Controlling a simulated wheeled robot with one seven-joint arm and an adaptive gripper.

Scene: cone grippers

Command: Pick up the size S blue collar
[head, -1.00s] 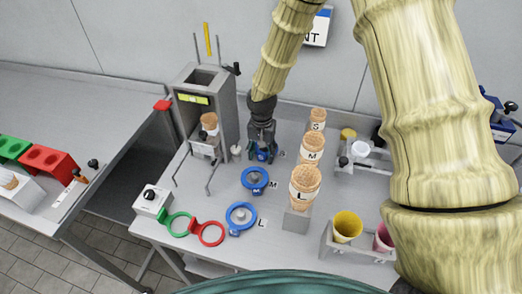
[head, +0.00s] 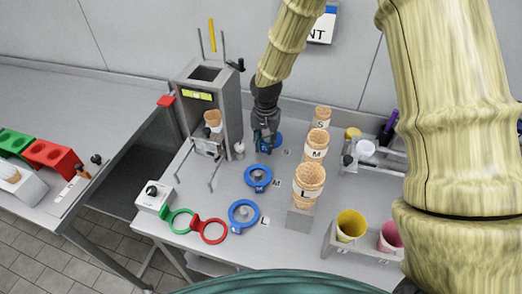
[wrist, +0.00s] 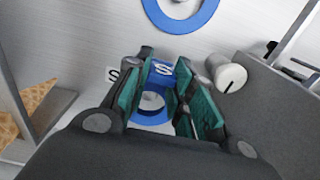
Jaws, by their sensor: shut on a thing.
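The size S blue collar (head: 278,141) is a small blue ring with a tab marked S. In the wrist view its ring (wrist: 133,101) and tab sit between the green-padded fingers. My gripper (wrist: 168,92) is shut on the collar, and in the head view my gripper (head: 264,142) is beside the ring at the back of the table. Part of the collar is hidden by the fingers. I cannot tell whether it is clear of the tabletop. The M blue collar (head: 257,176) and the larger L blue collar (head: 243,213) lie nearer the front.
A grey machine (head: 210,95) holding a cone stands left of my gripper. Cones marked S (head: 322,116), M (head: 315,145) and L (head: 308,182) stand to the right. A white knob (wrist: 231,77) is close to the fingers. Green and red rings (head: 213,231) lie at the front.

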